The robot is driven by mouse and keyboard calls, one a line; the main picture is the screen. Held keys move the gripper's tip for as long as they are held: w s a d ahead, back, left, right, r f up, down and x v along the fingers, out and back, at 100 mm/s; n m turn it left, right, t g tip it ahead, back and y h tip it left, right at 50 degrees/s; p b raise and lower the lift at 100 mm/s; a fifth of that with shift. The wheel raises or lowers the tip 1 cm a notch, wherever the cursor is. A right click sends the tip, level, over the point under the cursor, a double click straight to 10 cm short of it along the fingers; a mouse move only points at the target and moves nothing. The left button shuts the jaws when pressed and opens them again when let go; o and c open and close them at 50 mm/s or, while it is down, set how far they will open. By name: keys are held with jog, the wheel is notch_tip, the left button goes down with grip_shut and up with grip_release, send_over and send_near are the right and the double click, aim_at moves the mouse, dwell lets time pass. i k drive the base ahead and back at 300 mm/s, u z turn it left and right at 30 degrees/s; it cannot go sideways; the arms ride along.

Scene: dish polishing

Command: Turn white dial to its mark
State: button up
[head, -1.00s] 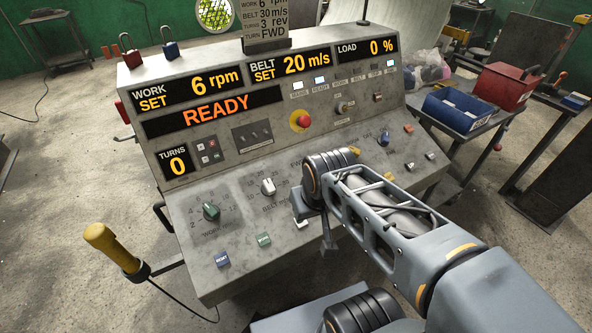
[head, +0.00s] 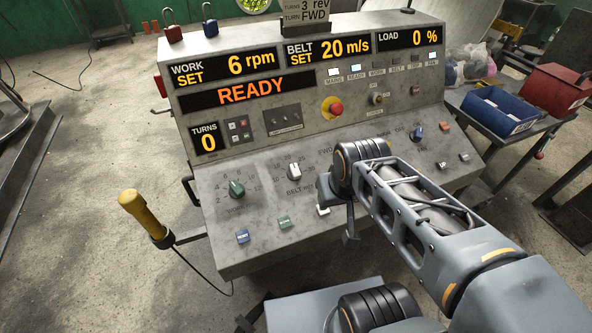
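The white dial (head: 295,171) is on the sloped lower panel of the grey console (head: 235,260), on the belt scale, right of the green dial (head: 236,188). It stands upright on the panel, with printed numbers around it. Its pointer is too small to read exactly. The belt display (head: 328,48) reads SET 20 m/s. My gripper (head: 350,236) hangs below my wrist, right of and nearer than the white dial, apart from it. It is small and dark and partly hidden by my arm, so its fingers cannot be told apart.
A white button (head: 323,210), green button (head: 284,223) and blue button (head: 242,236) line the panel's front. A blue dial (head: 417,133) lies beyond my arm. A red stop button (head: 332,107) is above. A yellow-handled lever (head: 141,212) stands at left.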

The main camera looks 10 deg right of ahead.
aim_at(294, 173)
jog(key=k, duration=0.5)
jog(key=u, duration=1.1)
jog(key=i, duration=0.7)
jog(key=z, duration=1)
